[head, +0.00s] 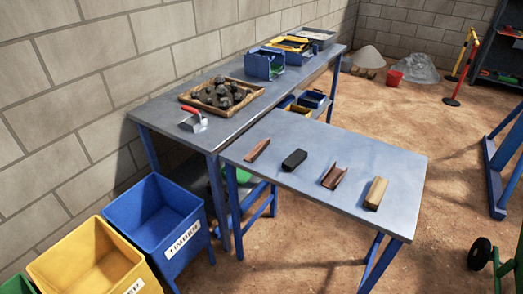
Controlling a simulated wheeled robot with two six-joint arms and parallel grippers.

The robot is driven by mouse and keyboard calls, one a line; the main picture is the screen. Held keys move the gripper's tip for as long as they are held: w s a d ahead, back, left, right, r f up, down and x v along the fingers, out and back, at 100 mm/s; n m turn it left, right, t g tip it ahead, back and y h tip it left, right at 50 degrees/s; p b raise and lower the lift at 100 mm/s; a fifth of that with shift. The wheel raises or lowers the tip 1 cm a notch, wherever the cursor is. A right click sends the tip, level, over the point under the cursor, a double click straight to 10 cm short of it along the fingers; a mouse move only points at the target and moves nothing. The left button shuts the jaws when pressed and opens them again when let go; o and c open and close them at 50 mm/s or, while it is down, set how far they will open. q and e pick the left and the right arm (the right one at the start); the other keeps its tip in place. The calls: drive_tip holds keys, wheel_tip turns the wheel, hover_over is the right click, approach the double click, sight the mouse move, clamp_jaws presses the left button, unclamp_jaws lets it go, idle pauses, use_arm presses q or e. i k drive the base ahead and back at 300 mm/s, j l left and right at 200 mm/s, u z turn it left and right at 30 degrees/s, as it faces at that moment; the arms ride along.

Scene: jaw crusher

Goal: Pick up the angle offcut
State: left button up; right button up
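The angle offcut (334,177) looks like the rusty brown piece with raised sides on the near grey table (395,165). It lies between a black block (294,159) on its left and a tan timber block (376,193) on its right, apart from both. A flat reddish-brown piece (257,150) lies at the left end of this row. Neither of my grippers shows in the head view, so their state is hidden.
A longer bench (235,130) behind holds a tray of rocks (187,96), a red-handled trowel (194,122) and several bins. A blue bin (145,229) labelled TIMBER and a yellow bin (90,258) stand at lower left. The near table has clear space around the pieces.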

sight(257, 148)
drive_tip(key=l+u, duration=0.15)
drive_tip(key=u, duration=1.3)
drive_tip(key=k+l+u, duration=0.3)
drive_tip(key=l+u, duration=0.15)
drive_tip(key=l, duration=0.1)
